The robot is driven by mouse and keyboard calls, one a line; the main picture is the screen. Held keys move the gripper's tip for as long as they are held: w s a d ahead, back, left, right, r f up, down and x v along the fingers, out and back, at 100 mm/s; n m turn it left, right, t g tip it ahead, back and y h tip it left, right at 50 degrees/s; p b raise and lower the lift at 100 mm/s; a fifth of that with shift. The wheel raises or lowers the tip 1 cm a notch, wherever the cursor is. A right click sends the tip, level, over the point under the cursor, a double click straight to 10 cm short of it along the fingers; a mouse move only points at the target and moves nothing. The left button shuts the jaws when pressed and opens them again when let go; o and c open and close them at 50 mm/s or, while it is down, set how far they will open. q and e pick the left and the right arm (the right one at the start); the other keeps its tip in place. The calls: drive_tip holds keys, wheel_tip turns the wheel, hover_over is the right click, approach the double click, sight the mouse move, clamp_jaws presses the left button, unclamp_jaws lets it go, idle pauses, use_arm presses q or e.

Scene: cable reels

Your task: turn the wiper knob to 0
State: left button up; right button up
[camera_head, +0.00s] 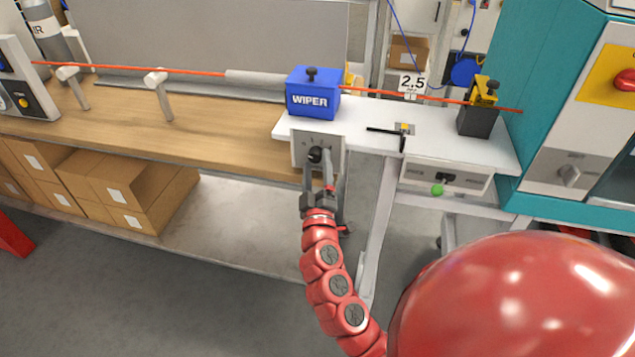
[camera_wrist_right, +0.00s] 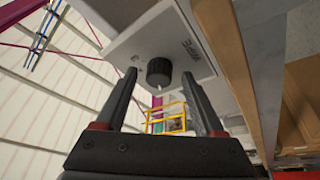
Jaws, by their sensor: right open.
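The wiper knob (camera_head: 315,154) is a black round knob on a light grey panel (camera_head: 300,149) below the blue WIPER box (camera_head: 313,98). In the right wrist view the knob (camera_wrist_right: 159,72) shows a white mark on its rim, and the panel (camera_wrist_right: 200,52) shows lettering. My right gripper (camera_head: 320,172) is open, its two fingers reaching up toward the knob from below. In the right wrist view the knob sits between and beyond the fingertips (camera_wrist_right: 159,78); I cannot tell whether they touch it. My left gripper does not show.
A red cable (camera_head: 190,71) runs across the bench through the WIPER box to a black and yellow clamp (camera_head: 479,112). A black tool (camera_head: 386,131) lies on the white top.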

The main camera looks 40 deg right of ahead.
drive_tip(key=v, duration=1.7)
drive_tip(key=shift+b, duration=0.45)
drive_tip(key=shift+w, duration=0.15)
